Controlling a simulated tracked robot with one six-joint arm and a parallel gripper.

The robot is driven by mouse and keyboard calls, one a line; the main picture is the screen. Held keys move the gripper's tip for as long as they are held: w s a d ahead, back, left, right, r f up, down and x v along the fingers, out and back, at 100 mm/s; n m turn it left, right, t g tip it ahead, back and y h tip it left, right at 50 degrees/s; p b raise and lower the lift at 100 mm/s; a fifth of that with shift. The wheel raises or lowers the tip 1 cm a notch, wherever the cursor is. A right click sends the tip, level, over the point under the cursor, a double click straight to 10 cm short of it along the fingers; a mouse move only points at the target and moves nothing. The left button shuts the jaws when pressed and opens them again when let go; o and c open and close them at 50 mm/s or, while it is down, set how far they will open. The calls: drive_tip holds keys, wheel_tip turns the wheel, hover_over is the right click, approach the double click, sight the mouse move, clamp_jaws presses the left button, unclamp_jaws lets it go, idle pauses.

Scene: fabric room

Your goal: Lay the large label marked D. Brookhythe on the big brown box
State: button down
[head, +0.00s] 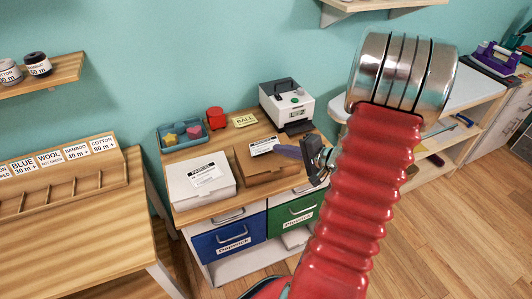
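The brown box (262,171) sits on the wooden top of the drawer cabinet, right of a white box. A white label (262,147) with dark print shows over the back part of the brown box; its writing is too small to read. I cannot tell whether it lies on the box or hangs just above it. My gripper (284,151) comes in from the right, its dark purple finger reaching the label's right edge. The fingers overlap in this view, so their gap and any hold on the label are hidden.
A white box (201,183) with a label stands close on the left. Behind are a blue tray (182,134) of coloured shapes, a red pot (216,118), a yellow "BALL" card (244,120) and a label printer (287,104). Blue and green drawers are below.

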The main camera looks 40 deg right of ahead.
drive_tip(key=shift+f, duration=0.4)
drive_tip(key=c, duration=2.5)
unclamp_jaws()
drive_tip(key=shift+o, duration=1.1)
drive_tip(key=shift+s, duration=0.1)
drive_tip(key=v, duration=0.8)
